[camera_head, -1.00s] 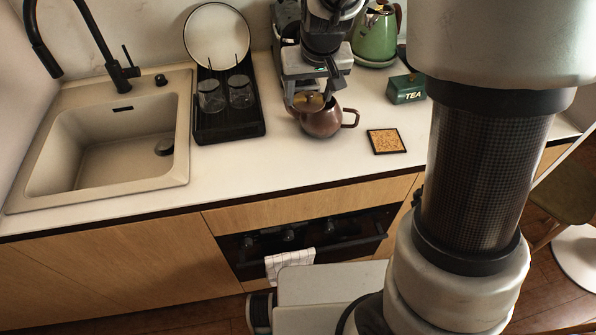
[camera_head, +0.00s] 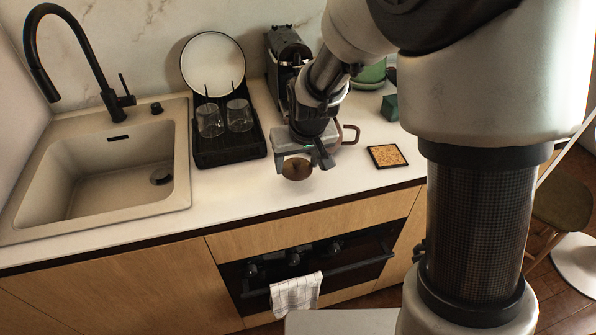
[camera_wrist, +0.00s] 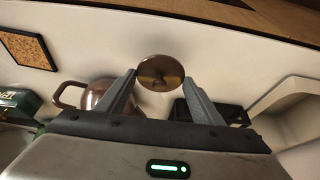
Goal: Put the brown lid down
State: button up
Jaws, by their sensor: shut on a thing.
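The brown lid (camera_head: 297,169) is a small round disc held between the fingertips of my gripper (camera_head: 303,163), over the front part of the white counter. In the wrist view the lid (camera_wrist: 160,72) sits between the two fingers of my gripper (camera_wrist: 160,80), which are shut on it. I cannot tell whether it touches the counter. The brown teapot (camera_wrist: 97,95) stands on the counter behind the gripper; in the head view mostly its handle (camera_head: 351,134) shows, the rest being hidden by my gripper.
A cork trivet (camera_head: 387,156) lies to the right. A black drying rack (camera_head: 229,148) with glasses and a plate stands to the left, beside the sink (camera_head: 120,165). A green kettle (camera_head: 370,74), a green tea box (camera_head: 390,107) and a coffee machine (camera_head: 287,60) stand behind.

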aim_at(298, 171)
jog(key=shift+f, duration=1.9)
jog(key=shift+f+b, duration=0.2)
jog(key=shift+b, duration=0.25)
jog(key=o, duration=1)
jog(key=shift+o, duration=0.2)
jog(key=shift+r, duration=0.1)
